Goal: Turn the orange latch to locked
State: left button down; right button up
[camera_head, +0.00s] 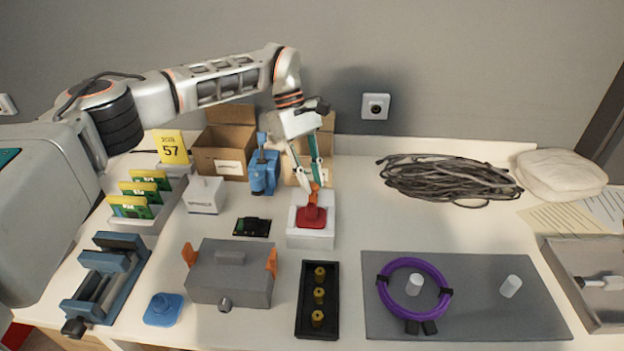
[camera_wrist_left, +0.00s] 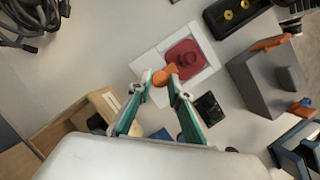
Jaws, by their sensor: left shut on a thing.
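The orange latch (camera_head: 314,195) sits at the back of a red part (camera_head: 311,218) on a white block (camera_head: 310,241) near the table's middle. In the left wrist view the orange latch (camera_wrist_left: 166,74) lies between the fingertips, beside the red part (camera_wrist_left: 184,58). My left gripper (camera_head: 309,187) reaches down from behind and is shut on the orange latch. Its two teal fingers also show in the left wrist view (camera_wrist_left: 161,81). The fingertips hide part of the latch. My right gripper is not in view.
A blue vise-like device (camera_head: 264,172) and open cartons (camera_head: 225,150) stand close behind left. A grey box with orange side clips (camera_head: 231,274) and a black tray (camera_head: 318,328) stand in front.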

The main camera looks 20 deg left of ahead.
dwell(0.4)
pick_arm(q)
jog(key=c, duration=1.8)
grip_release()
jog(key=shift+c, duration=0.2)
jog(key=v, duration=1.2)
